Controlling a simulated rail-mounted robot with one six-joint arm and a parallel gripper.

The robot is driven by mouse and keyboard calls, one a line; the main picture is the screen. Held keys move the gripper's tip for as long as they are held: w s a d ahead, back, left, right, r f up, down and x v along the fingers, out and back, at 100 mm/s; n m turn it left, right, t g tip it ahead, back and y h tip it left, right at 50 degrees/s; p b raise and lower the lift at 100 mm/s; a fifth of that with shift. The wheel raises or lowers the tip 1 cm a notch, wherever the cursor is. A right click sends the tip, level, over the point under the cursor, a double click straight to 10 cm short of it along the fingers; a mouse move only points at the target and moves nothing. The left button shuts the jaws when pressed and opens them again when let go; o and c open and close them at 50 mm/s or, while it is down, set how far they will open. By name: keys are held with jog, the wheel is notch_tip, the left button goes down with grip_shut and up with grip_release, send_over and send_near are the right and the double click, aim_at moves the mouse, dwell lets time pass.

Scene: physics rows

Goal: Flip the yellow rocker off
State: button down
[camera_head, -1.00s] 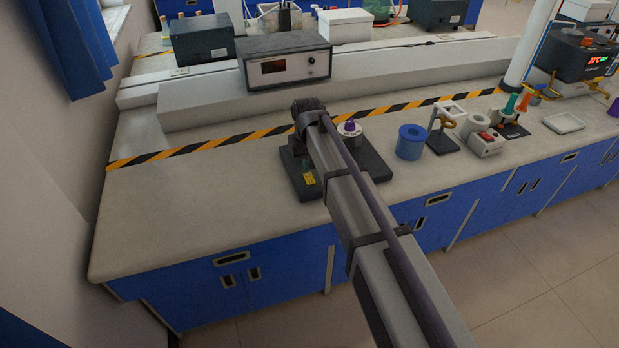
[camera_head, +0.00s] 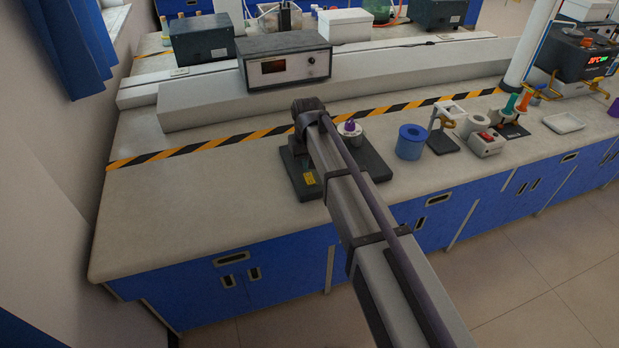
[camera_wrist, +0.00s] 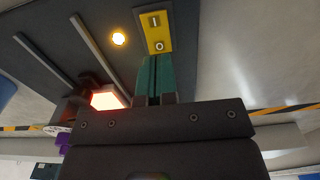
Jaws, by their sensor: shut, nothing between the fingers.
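The yellow rocker (camera_wrist: 155,32) sits on a dark panel at the top of the wrist view, with an "I" mark at its far end and an "O" mark at its near end. A small yellow patch (camera_head: 309,178) on the dark base in the head view appears to be the same rocker. My gripper (camera_wrist: 153,60) is shut and empty. Its green fingertips are right at the "O" end; I cannot tell whether they touch it. A round lamp (camera_wrist: 119,39) beside the rocker glows yellow-orange. Which end is pressed in is not clear. My arm hides the gripper in the head view.
The dark base (camera_head: 376,165) stands on the bench (camera_head: 190,200). A red-glowing block (camera_wrist: 107,99) and a purple part (camera_wrist: 64,142) are near my gripper. A blue cylinder (camera_head: 410,142) stands to the right. The bench left of the base is clear.

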aim_at(308, 174)
jog(key=shift+f+b, duration=1.25)
dwell(0.5)
jog(key=shift+r, duration=0.15)
notch_tip(308, 174, up, 7)
jog(key=p, duration=0.7)
jog(key=s+d+m, duration=0.4)
jog(key=s+d, duration=1.5)
jog(key=s, duration=0.4)
jog(key=shift+d, duration=0.4)
